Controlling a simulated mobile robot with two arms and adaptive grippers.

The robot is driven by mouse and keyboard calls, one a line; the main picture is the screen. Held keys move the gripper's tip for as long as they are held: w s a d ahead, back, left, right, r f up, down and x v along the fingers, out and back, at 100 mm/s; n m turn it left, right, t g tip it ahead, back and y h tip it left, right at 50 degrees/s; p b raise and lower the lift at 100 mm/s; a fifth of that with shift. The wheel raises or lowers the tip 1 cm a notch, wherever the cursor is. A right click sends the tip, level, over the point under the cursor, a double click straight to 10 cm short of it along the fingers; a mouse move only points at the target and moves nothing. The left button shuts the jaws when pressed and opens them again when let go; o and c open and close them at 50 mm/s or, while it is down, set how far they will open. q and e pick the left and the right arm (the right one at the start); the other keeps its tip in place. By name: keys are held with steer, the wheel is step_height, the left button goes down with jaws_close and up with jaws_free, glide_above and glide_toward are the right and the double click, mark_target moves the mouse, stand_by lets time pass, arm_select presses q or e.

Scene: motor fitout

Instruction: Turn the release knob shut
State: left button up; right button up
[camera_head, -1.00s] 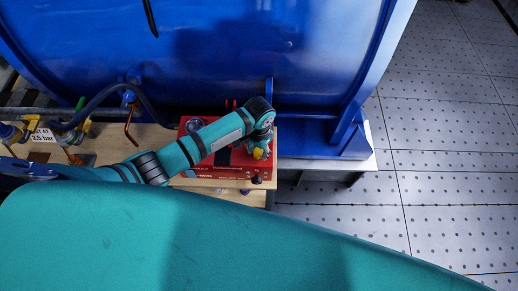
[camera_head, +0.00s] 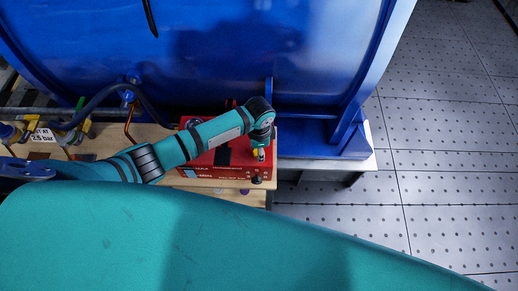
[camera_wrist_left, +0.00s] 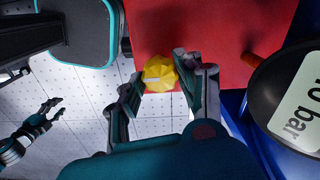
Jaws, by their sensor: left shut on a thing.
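The release knob (camera_wrist_left: 160,73) is yellow and faceted, with a pale mark on its face, at the edge of a red surface in the left wrist view. My left gripper (camera_wrist_left: 157,75) has its two fingers on either side of the knob and is shut on it. In the head view the left gripper (camera_head: 260,154) is at the right end of the red box (camera_head: 205,171), and little of the knob shows there. My right gripper (camera_wrist_left: 53,109) shows at the left of the wrist view, away from the knob, its fingers spread and empty.
A large blue tank (camera_head: 230,50) stands behind the box. A round gauge labelled bar (camera_wrist_left: 265,95) is right of the knob in the wrist view. Pipes and valves (camera_head: 75,130) lie at left on the wooden bench (camera_head: 110,142). Open floor (camera_head: 450,160) is at right.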

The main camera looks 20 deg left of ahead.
stand_by(0.4)
arm_select(q)
steer(key=o, duration=1.1)
steer(key=shift+o, duration=0.2)
step_height(320, 180, up, 12)
